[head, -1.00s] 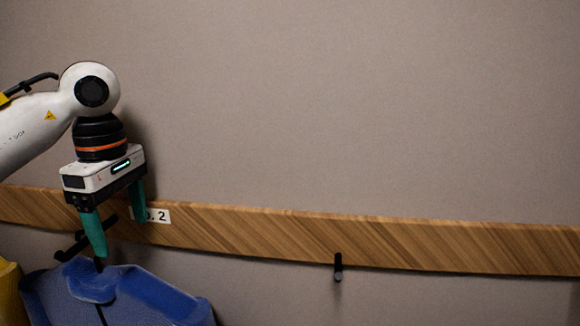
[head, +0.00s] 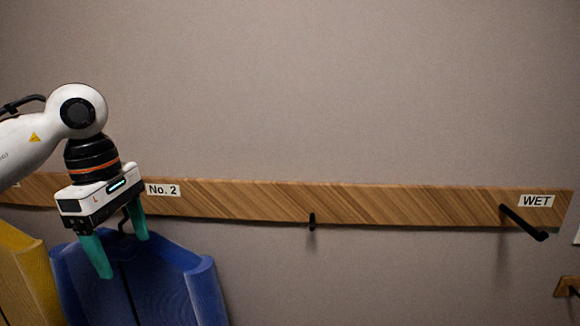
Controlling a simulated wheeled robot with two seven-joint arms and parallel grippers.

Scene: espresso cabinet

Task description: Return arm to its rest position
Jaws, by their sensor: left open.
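My left gripper (head: 124,249) has two teal fingers, spread apart and pointing down, with nothing seen between them. It is at the left of the head view, in front of the wooden rail and the upper part of a blue garment (head: 177,285). The garment hangs below the "No. 2" label (head: 163,190). A black hook (head: 124,222) shows partly behind the gripper, at the garment's top. I cannot tell whether the fingers touch the garment. My right gripper is not in view.
The wooden rail (head: 390,204) runs across the wall. A bare black peg (head: 311,221) is at its middle, and an empty black hook (head: 524,222) is under the "WET" label (head: 536,201). A yellow garment (head: 27,273) hangs at lower left. The wall above is clear.

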